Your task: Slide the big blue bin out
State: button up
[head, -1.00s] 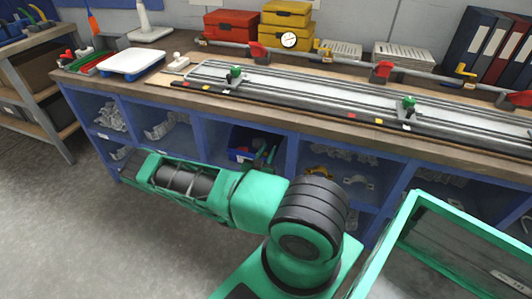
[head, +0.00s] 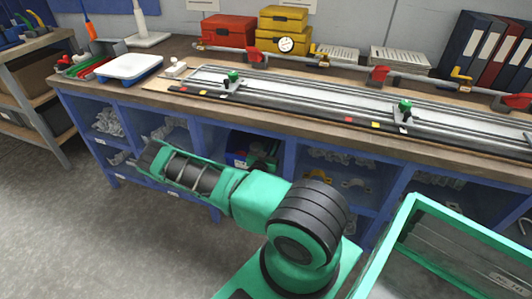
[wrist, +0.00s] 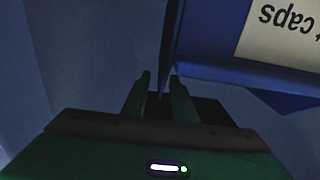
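The blue bin (head: 236,158) sits in a middle compartment of the blue bench, partly hidden behind my forearm in the head view. In the wrist view the bin (wrist: 215,69) fills the upper right, with a white label reading "caps" upside down. My gripper (wrist: 161,80) shows two dark green fingers, apart, by the bin's lower left edge. I cannot tell whether either finger touches the bin. Nothing clearly shows held between them. In the head view my gripper's fingers cannot be made out clearly.
The blue bench (head: 115,93) has a wooden top with a long metal rail jig (head: 310,105). Other compartments hold clear bags and fittings. A green-framed glass box (head: 400,230) stands at the lower right. The grey floor (head: 80,230) in front is clear at left.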

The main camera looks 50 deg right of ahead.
aim_at(273, 140)
jog(key=shift+x, duration=1.65)
grip_shut()
